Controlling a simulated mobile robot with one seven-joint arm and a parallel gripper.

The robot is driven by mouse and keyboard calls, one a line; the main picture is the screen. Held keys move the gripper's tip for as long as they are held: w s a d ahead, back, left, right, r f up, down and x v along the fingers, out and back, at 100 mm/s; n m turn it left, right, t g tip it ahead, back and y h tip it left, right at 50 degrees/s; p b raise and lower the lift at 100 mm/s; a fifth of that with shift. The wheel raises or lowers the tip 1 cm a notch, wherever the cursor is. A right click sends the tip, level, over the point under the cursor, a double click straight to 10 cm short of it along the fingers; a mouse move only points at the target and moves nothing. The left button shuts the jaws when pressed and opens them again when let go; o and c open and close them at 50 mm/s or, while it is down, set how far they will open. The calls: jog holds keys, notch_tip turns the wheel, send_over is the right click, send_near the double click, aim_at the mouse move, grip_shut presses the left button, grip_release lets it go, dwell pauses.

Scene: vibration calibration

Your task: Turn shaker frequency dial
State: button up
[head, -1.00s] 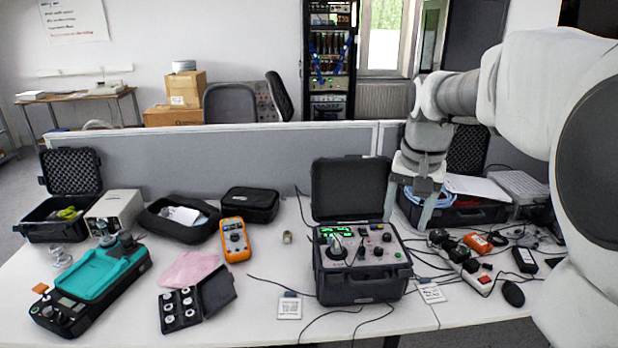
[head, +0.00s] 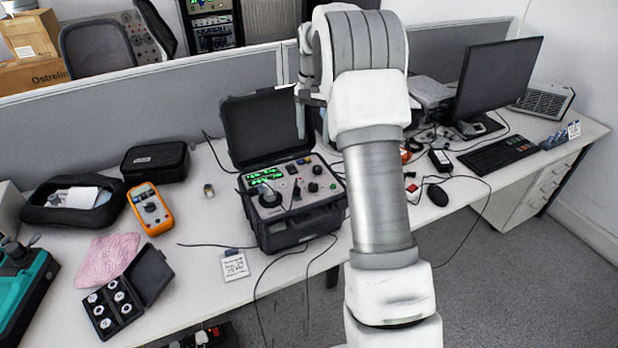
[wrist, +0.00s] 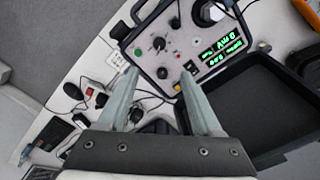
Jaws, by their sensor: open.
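The shaker control unit is a black case (head: 272,237) with its lid (head: 262,125) open and a light panel of knobs, sockets and green displays. In the wrist view the panel (wrist: 200,40) lies upside down beyond my fingers, with the lit green display (wrist: 228,48) at right. Several black knobs show there, among them one pointer knob (wrist: 159,44) and a smaller knob (wrist: 162,73). I cannot tell which is the frequency dial. My gripper (wrist: 160,74) is open and empty above the panel's edge. In the head view one finger (head: 300,118) shows beside the lid; my arm hides the rest.
An orange multimeter (head: 149,208), a black box of round parts (head: 116,306) and a pink cloth (head: 106,258) lie left of the case. Cables run over the table. A power strip, mouse (head: 437,195) and monitor (head: 495,80) stand right.

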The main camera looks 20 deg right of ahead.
aim_at(313, 185)
notch_tip(313, 185, down, 17)
jog(key=shift+s+r, duration=0.1)
dwell(0.3)
grip_shut()
dwell(0.3)
